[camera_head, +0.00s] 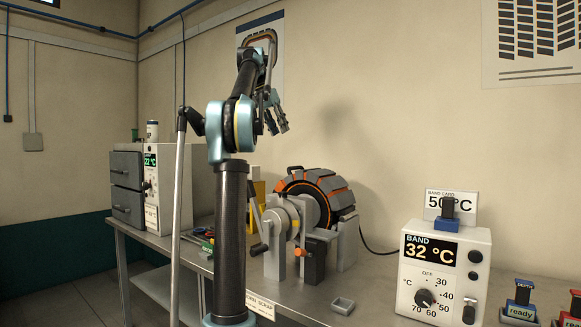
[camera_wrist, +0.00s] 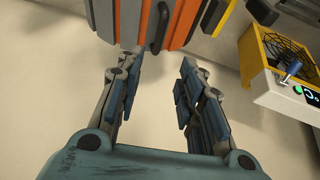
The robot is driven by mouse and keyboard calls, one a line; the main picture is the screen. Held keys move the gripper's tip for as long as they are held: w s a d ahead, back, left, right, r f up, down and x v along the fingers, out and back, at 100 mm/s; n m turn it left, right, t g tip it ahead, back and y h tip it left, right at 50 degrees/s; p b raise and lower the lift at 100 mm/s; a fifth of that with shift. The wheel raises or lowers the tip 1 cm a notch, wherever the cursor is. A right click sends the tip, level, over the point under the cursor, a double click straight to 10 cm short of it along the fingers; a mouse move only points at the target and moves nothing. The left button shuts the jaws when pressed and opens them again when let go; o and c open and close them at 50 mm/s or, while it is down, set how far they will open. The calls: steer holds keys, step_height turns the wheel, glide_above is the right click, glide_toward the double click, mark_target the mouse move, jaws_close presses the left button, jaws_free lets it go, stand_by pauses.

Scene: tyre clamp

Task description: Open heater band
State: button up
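The heater band (camera_head: 338,196), grey segments with orange edging, sits curved around the wheel-like drum on the bench fixture. In the wrist view its grey and orange surface (camera_wrist: 185,18) fills the top, with a dark loop handle (camera_wrist: 159,28) on it. My gripper (camera_head: 277,130) is raised above and left of the band, apart from it. In the wrist view my gripper (camera_wrist: 157,64) has its fingers spread with nothing between them. The band's control box (camera_head: 441,275) reads BAND 32 °C. The band's far side is hidden.
A yellow fan unit (camera_wrist: 280,60) is at the right in the wrist view. A grey oven-like box (camera_head: 150,185) stands at left.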

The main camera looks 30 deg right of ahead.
steer(key=x, duration=1.6)
steer(key=shift+f, duration=0.25)
steer(key=shift+c, duration=0.6)
jaws_close()
steer(key=shift+a, duration=0.1)
